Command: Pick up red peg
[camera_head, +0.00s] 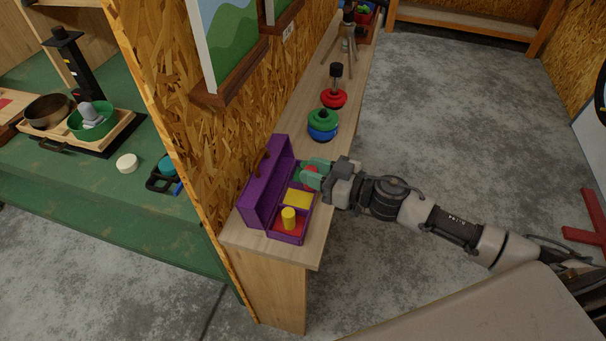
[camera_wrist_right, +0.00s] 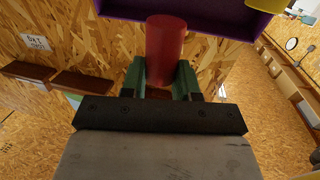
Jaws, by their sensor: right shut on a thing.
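The red peg (camera_wrist_right: 165,48) is a plain cylinder, seen between the green fingers of my right gripper (camera_wrist_right: 162,78) in the right wrist view. The fingers are shut on it. In the head view my right gripper (camera_head: 310,173) is at the far end of the open purple box (camera_head: 262,192), and only a bit of red shows between its fingers. I cannot tell whether the peg still touches the box. A yellow peg (camera_head: 289,217) stands on a red square in the near compartment. My left gripper is out of view.
The box sits at the near end of a narrow plank bench (camera_head: 300,130), against a chipboard wall (camera_head: 190,130). A green-and-blue ring stack (camera_head: 323,124) and a red ringed piece (camera_head: 334,98) stand farther along. Open floor (camera_head: 450,120) lies to the right.

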